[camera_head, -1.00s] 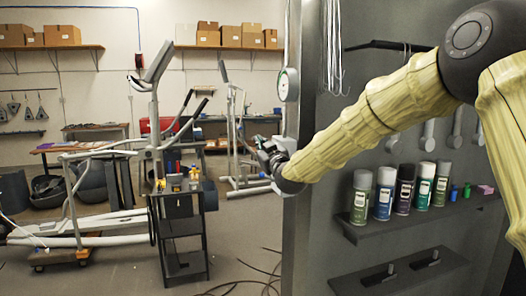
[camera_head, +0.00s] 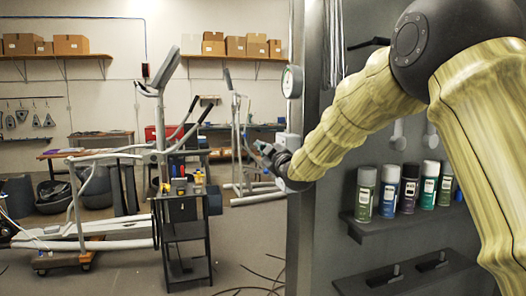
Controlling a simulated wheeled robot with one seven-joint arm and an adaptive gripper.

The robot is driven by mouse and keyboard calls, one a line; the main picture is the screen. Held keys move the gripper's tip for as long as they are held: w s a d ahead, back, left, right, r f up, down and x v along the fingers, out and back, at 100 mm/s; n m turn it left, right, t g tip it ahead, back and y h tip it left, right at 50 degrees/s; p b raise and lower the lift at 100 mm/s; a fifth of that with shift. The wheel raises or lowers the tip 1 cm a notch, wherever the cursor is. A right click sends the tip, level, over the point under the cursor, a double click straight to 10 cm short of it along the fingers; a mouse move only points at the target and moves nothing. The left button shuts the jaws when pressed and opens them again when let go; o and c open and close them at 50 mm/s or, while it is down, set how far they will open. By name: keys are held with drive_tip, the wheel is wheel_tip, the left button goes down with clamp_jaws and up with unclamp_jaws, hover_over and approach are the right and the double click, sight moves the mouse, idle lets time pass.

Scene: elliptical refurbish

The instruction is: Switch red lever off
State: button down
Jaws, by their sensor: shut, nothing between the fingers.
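No red lever can be made out clearly. A small dark box with a reddish spot (camera_head: 146,71) is on the far wall, too small to tell what it is. My gripper (camera_head: 264,149) is small and dark at the end of my sleeved arm, at the left edge of the grey panel. It is shut, with nothing seen in it. A grey box (camera_head: 291,141) on the panel edge is right beside it in the picture; I cannot tell whether they touch. A round white gauge (camera_head: 292,82) hangs above.
Spray cans (camera_head: 410,188) stand on a panel shelf (camera_head: 375,228) at the right, under my arm. A dark cart (camera_head: 186,232) and an elliptical machine (camera_head: 110,243) stand at the left. Cables (camera_head: 262,276) lie on the floor. A red case (camera_head: 151,133) is behind.

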drive_tip(key=shift+w+f, duration=0.1)
drive_tip(key=shift+f, duration=0.05)
idle(0.3)
drive_tip(key=s+d+r+b, duration=0.1)
drive_tip(key=s+d+b, duration=0.1)
drive_tip(key=s, duration=0.9)
drive_tip(key=shift+s+d+b, duration=0.15)
drive_tip(key=shift+d+b, duration=0.1)
drive_tip(key=shift+b, duration=0.1)
